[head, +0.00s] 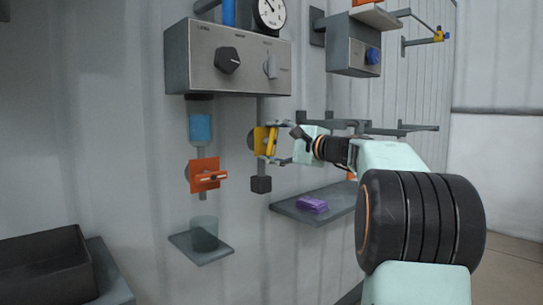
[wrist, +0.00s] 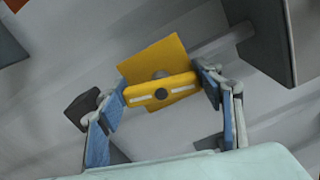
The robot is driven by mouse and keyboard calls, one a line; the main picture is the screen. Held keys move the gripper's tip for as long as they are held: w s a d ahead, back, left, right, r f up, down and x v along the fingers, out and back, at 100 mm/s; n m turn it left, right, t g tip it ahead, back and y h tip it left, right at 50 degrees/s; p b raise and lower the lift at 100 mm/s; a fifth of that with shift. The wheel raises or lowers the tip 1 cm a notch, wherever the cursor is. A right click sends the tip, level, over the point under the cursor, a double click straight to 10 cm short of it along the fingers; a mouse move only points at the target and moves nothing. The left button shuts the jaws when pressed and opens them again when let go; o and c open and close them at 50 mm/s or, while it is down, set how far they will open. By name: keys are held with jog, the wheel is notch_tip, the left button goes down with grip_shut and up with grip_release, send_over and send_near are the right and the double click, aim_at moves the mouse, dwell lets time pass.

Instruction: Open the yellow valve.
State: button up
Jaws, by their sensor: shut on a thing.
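The yellow valve (head: 266,141) is on the wall under the grey control box, with a yellow plate behind a yellow bar handle. In the wrist view the valve handle (wrist: 161,92) lies across between my two fingers, with two pale marks and a dark centre. The square yellow plate (wrist: 150,61) shows behind it. My gripper (head: 282,143) reaches the valve from the right in the head view. In the wrist view my gripper (wrist: 163,97) has a blue-padded finger at each end of the handle and is shut on it.
An orange valve (head: 205,176) is to the left, with a clear cup (head: 204,234) on a small shelf below. The control box (head: 228,60) hangs above. A purple cloth (head: 312,204) lies on a shelf (head: 335,209) below my arm. A dark bin (head: 45,265) stands lower left.

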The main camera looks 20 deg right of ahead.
jog(key=shift+f+n+b, duration=0.15)
jog(key=shift+n+b, duration=1)
jog(key=shift+n, duration=0.15)
jog(key=o, duration=1.2)
jog(key=shift+s, duration=0.1)
jog(key=v, duration=1.2)
